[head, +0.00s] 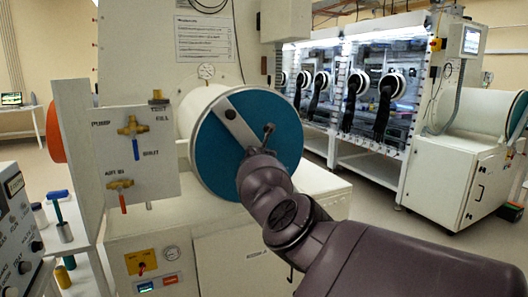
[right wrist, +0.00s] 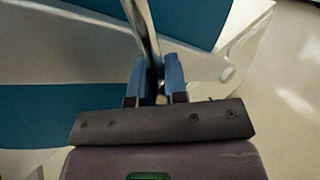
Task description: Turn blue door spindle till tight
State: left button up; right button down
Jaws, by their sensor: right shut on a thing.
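The blue door (head: 228,150) is the round lid on the end of the white antechamber cylinder, and it looks shut. A pale bar (head: 234,121) crosses it diagonally. The spindle's handle (head: 268,130) stands out near the door's middle. My right arm reaches in from the lower right, and its gripper is mostly hidden behind its own wrist in the head view. In the right wrist view, the right gripper (right wrist: 159,82) has its blue fingers shut on the metal spindle handle (right wrist: 143,30), in front of the pale bar (right wrist: 60,60) and blue door (right wrist: 60,115). My left gripper is not in view.
A white cabinet (head: 240,255) lies below. Another glovebox (head: 365,85) with black gloves stands behind at right. Open floor (head: 395,228) lies to the right.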

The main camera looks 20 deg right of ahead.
jog(key=shift+d+m+g+y+p, duration=0.1)
jog(key=shift+m+g+y+p, duration=0.25)
jog(key=shift+m+y, duration=0.35)
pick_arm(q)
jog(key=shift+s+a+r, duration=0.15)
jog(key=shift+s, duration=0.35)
pick_arm(e)
jog(key=shift+f+m+g+y, duration=0.15)
jog(key=shift+m+g+y, duration=0.25)
jog(key=shift+m, duration=0.3)
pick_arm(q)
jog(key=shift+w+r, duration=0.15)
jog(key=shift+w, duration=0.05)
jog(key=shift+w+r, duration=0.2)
pick_arm(e)
jog(key=c, duration=1.2)
grip_release()
jog(key=shift+o, duration=0.2)
